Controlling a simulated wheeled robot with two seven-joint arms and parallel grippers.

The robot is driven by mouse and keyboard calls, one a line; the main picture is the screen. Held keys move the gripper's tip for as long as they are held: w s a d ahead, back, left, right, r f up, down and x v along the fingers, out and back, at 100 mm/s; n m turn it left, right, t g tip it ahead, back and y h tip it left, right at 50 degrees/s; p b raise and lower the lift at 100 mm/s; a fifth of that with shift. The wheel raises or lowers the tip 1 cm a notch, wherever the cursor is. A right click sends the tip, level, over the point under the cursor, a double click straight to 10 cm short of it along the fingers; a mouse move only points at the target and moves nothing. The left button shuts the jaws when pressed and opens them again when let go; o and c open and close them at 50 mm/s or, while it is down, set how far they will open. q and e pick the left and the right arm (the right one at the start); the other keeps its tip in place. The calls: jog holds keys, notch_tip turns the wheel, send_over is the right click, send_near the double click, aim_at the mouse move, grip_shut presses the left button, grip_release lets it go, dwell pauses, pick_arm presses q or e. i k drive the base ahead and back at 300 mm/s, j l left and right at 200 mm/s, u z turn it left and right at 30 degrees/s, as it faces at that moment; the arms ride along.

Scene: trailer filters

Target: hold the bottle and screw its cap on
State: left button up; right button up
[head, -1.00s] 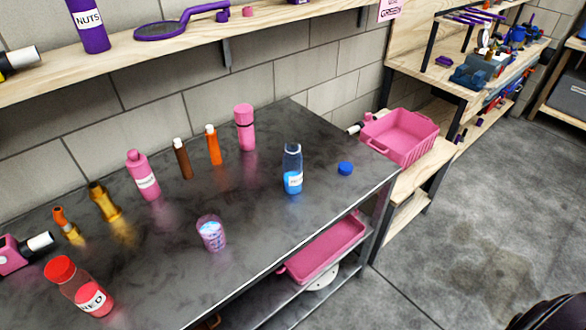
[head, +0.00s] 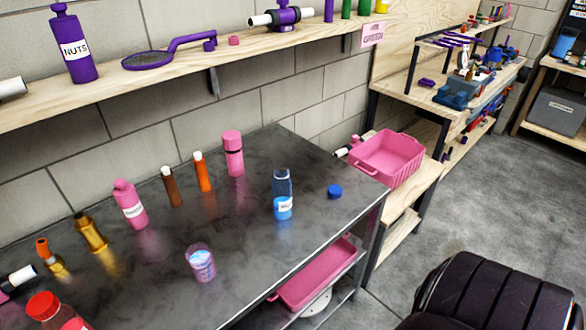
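A clear bottle with blue contents and a white label (head: 283,196) stands upright and uncapped on the dark metal table (head: 262,252), near its right part. A blue cap (head: 334,191) lies on the table to the right of the bottle, apart from it. A second bottle, red with a red cap (head: 43,306), stands at the lower left and is cut by the picture's edge. Neither of my grippers shows in the head view. Nothing touches the blue bottle or the blue cap.
A pink bottle (head: 130,204), a pink flask (head: 233,153), an orange tube (head: 202,172), a brown tube (head: 171,186) and a patterned cup (head: 201,263) stand on the table. A pink crate (head: 388,158) sits beyond its right end. A wooden shelf (head: 190,68) runs above.

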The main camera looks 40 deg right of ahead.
aim_at(281, 185)
jog(key=l+u, duration=0.35)
jog(key=k+l+u, duration=0.15)
jog(key=l+u, duration=0.15)
jog(key=l, duration=0.15)
jog(key=k+l+u, duration=0.1)
jog(key=l+u, duration=0.25)
jog(key=k+l+u, duration=0.15)
jog(key=k+l, duration=0.2)
jog(key=l, duration=0.3)
jog(key=k+l+u, duration=0.1)
jog(key=k+l, duration=0.25)
jog(key=l, duration=0.3)
jog(key=k+l+u, duration=0.15)
jog(key=k+l, duration=0.25)
jog(key=l, duration=0.2)
jog(key=k+l+u, duration=0.1)
jog(key=k+l, duration=0.3)
jog(key=l, duration=0.15)
jog(key=k+l, duration=0.55)
jog(key=l, duration=0.15)
